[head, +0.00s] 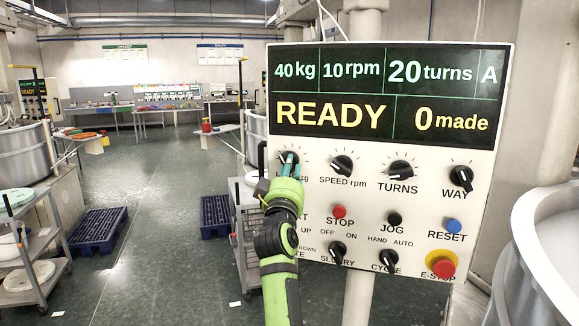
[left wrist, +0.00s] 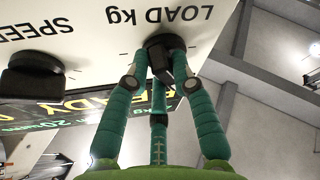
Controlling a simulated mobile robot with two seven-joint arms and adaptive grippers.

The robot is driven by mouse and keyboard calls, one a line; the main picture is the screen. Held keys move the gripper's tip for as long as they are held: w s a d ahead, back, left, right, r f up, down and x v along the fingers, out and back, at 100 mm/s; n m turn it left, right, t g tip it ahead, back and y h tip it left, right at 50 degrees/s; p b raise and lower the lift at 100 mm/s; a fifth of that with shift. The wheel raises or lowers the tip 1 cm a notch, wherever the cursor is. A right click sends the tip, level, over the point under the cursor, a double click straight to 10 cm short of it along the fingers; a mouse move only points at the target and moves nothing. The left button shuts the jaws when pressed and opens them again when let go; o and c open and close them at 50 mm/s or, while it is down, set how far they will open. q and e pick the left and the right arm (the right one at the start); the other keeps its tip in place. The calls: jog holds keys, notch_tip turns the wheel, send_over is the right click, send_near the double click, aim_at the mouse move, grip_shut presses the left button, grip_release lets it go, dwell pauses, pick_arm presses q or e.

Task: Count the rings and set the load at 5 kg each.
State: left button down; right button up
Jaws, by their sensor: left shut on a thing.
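The control panel (head: 400,140) fills the right half of the head view. Its display (head: 390,95) reads 40 kg, 10 rpm, 20 turns, A, READY and 0 made. My left gripper (head: 287,168) has its fingers on the load knob at the panel's left side and covers most of it. In the left wrist view the green fingers are shut around the black load knob (left wrist: 166,50), under the upside-down words LOAD kg. My right gripper is not in view. I cannot make out any rings.
Other knobs sit close by: speed (head: 342,166), turns (head: 401,169) and way (head: 461,178). The red E-stop (head: 443,268) is at the lower right. A grey round vat (head: 535,260) stands at the right edge. A cart (head: 243,235) stands left of the panel; the floor beyond has free room.

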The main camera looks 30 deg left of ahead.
pick_arm(q)
jog(key=shift+s+a+r+n, duration=0.1)
jog(key=shift+s+r+n, duration=0.2)
jog(key=shift+r, duration=0.35)
jog(key=c, duration=1)
grip_release()
jog(key=shift+c, duration=0.2)
jog(key=v, duration=0.7)
jog(key=shift+f, duration=0.35)
jog(key=shift+f, duration=0.1)
